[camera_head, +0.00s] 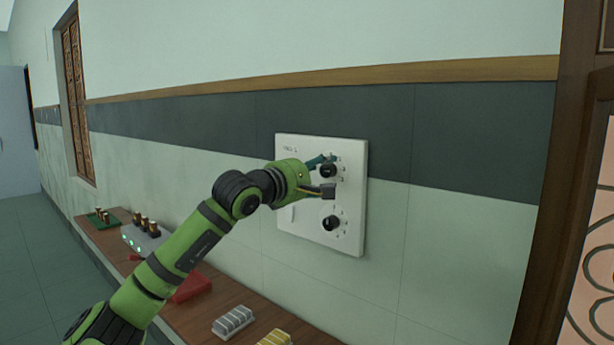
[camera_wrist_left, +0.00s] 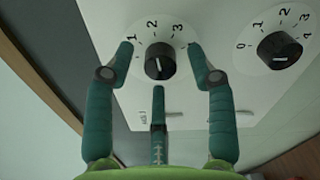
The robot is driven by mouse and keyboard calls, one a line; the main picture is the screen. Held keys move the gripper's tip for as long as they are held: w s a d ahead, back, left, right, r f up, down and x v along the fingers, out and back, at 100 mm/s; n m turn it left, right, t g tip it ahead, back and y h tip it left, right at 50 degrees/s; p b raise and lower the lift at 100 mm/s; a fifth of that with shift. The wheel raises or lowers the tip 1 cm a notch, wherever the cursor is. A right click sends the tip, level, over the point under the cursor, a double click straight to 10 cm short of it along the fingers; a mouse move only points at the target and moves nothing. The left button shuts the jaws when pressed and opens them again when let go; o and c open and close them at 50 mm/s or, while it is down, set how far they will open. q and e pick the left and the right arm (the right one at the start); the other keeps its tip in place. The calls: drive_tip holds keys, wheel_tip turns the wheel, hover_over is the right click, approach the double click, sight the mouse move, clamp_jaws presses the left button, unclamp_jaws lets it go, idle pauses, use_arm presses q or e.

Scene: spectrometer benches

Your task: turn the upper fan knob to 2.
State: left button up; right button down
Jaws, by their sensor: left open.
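A white panel (camera_head: 353,205) on the wall carries two black knobs with printed dials. The upper knob (camera_head: 328,170) also shows in the left wrist view (camera_wrist_left: 159,61), with 1, 2 and 3 visible around it; a pale mark shows on its face, but its exact setting is unclear. The lower knob (camera_head: 331,223) also shows in the wrist view (camera_wrist_left: 279,51). My left gripper (camera_head: 324,175) is open at the upper knob. Its green fingers stand on either side of the knob, with visible gaps in the wrist view; a third finger is below. My right gripper is not in view.
A wooden bench (camera_head: 208,305) runs along the wall below, with a red object (camera_head: 192,288), a grey ribbed block (camera_head: 232,321), a yellow block (camera_head: 274,338) and a grey device with lights (camera_head: 146,238). A dark wooden frame (camera_head: 560,200) stands at right.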

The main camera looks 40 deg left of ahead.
use_arm(q)
drive_tip(key=s, duration=1.1)
drive_tip(key=shift+s+a, duration=0.3)
drive_tip(key=shift+a, duration=0.05)
